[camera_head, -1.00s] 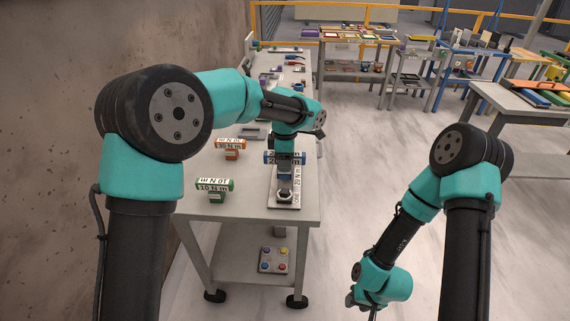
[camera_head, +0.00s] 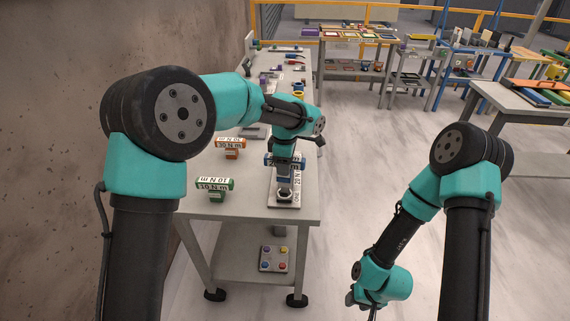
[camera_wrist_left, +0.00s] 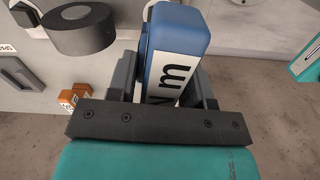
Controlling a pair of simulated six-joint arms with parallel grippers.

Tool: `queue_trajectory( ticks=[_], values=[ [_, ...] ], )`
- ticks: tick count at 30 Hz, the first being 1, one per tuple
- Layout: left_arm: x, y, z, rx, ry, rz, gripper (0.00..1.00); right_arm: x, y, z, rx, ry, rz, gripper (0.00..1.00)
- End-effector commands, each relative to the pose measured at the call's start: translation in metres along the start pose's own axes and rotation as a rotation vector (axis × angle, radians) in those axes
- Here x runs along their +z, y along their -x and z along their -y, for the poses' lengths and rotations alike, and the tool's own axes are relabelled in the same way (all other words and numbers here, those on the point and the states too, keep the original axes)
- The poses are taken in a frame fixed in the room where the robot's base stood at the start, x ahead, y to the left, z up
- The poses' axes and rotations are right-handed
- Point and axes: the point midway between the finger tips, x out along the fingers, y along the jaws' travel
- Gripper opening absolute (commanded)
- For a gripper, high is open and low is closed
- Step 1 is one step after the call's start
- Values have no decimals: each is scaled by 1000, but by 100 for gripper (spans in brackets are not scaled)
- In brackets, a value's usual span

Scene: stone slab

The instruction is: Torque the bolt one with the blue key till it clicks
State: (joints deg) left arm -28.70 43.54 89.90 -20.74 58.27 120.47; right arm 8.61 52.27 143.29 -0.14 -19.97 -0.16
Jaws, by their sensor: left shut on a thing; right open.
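The blue key (camera_head: 285,161) has a T-shaped handle with a white label. In the left wrist view its blue handle (camera_wrist_left: 178,35) sits between my left fingers (camera_wrist_left: 168,88). My left gripper (camera_head: 285,150) is shut on it from above, over the table. The key stands upright with its lower end at the bolt on the pale plate (camera_head: 295,203) labelled "ONE" and "20 N m". The bolt itself is mostly hidden, and I cannot tell how deep the key is seated. My right gripper (camera_head: 364,304) is open and empty, low over the floor, partly hidden by its wrist.
A green key (camera_head: 215,187) and an orange key (camera_head: 231,146) stand on the table (camera_head: 250,207) to the left. Small items line the table's far end. A wall is close on the left. A box with coloured buttons (camera_head: 275,258) sits on the lower shelf.

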Motion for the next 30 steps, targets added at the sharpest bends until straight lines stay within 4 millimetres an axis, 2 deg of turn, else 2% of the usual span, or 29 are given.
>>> queue_trajectory(
  ticks=[11, 30],
  values=[
    [0, -4, 0, 1, 1, 0, 4, 0, 0, 0, 0, 0, 0, 43],
    [0, -41, 0, 1, 1, 1, 4, 0, 0, 0, 0, 0, 0, 43]
  ],
)
